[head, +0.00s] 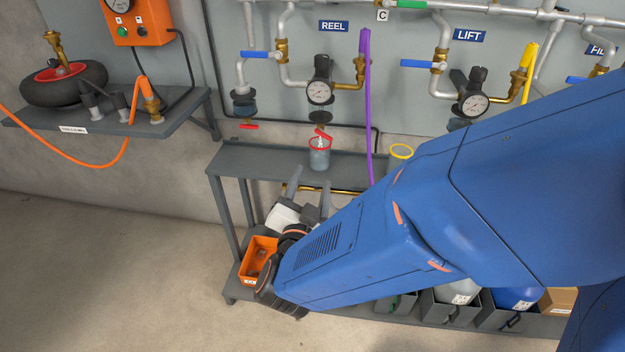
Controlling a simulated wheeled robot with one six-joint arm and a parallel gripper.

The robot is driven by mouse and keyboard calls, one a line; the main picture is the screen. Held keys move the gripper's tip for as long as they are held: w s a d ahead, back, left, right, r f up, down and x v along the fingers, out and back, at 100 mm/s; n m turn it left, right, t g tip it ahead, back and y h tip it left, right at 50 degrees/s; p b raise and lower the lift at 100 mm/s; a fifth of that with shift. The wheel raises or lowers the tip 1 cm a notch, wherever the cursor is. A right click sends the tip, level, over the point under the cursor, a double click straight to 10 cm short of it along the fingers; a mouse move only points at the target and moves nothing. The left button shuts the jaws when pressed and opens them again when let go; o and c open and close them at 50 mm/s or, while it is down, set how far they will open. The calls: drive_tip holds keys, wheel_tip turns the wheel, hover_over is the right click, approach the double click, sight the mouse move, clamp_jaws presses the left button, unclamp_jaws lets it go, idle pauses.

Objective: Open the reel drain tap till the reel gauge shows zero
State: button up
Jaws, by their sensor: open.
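The reel gauge (319,92) is a round white dial on the black regulator under the REEL sign (333,26); its needle is too small to read. A red tap handle (323,135) sits below that regulator, tilted, just above a red-rimmed jar (319,155). Another red handle (249,126) lies level under the dark filter bowl (243,103) to the left. I cannot tell for sure which one is the reel drain tap. My gripper (311,178) is open and empty, its grey fingers pointing up in front of the shelf, below the jar and apart from both handles.
The jar stands on a grey shelf (262,160). A purple hose (366,100) hangs to the right of the gauge. A yellow-rimmed jar (401,152) is partly behind my arm. An orange bin (258,258) is on the lower shelf. Floor at left is clear.

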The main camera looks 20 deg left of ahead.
drive_tip(key=shift+g, duration=0.6)
drive_tip(key=w+r, duration=0.1)
drive_tip(key=w+d+r, duration=0.1)
drive_tip(key=w, duration=0.2)
drive_tip(key=shift+d+r, duration=0.2)
drive_tip(key=shift+r, duration=0.2)
clamp_jaws()
wheel_tip(320, 180, up, 3)
drive_tip(key=n+g+y, duration=0.1)
drive_tip(key=g+y, duration=0.1)
hover_over(330, 140)
drive_tip(key=s+d, duration=0.2)
drive_tip(key=d, duration=0.1)
drive_tip(key=shift+a+f, duration=0.55)
drive_tip(key=shift+f, duration=0.35)
drive_tip(key=shift+a+f, duration=0.5)
drive_tip(key=shift+f, duration=0.35)
drive_tip(key=shift+f+m, duration=0.35)
drive_tip(key=shift+m, duration=0.25)
drive_tip(key=shift+f+m+y, duration=0.2)
drive_tip(key=shift+m+y, duration=0.1)
drive_tip(key=shift+m, duration=0.2)
drive_tip(key=shift+f, duration=0.65)
